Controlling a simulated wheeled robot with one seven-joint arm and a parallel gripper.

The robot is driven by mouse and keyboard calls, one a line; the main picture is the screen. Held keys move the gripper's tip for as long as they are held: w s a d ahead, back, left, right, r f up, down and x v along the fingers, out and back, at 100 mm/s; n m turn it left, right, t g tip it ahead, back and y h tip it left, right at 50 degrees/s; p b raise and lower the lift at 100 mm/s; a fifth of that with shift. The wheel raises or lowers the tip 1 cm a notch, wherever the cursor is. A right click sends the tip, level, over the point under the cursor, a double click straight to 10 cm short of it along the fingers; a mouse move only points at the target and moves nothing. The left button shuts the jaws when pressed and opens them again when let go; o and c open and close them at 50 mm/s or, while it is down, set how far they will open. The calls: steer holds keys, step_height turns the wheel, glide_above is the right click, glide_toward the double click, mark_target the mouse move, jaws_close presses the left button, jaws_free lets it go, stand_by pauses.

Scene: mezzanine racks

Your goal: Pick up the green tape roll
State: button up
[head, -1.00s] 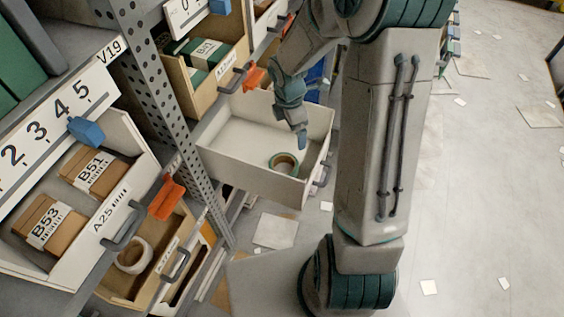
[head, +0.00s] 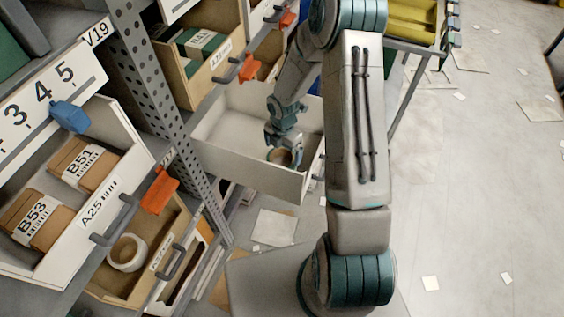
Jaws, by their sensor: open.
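The green tape roll (head: 279,158) lies in the open white drawer (head: 225,160), near its front right corner. It shows as a tan and green ring, partly hidden by my gripper. My gripper (head: 284,150) is open and reaches down into the drawer, right at the roll. Whether the fingers touch the roll or straddle it, I cannot tell.
My arm passes over the drawer's right side. A perforated rack post (head: 165,120) stands left of the drawer. A lower drawer holds a white roll (head: 127,253). Drawer A25 (head: 95,205) holds boxes B51 (head: 83,163) and B53 (head: 37,217). Open floor lies at right.

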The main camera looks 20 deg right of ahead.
mark_target(282, 165)
steer(key=f, duration=0.5)
steer(key=shift+s+a+f+b, duration=0.15)
steer(key=shift+s+a+b, duration=0.1)
steer(key=shift+b, duration=0.1)
steer(key=c, duration=0.7)
steer(key=shift+c, duration=0.2)
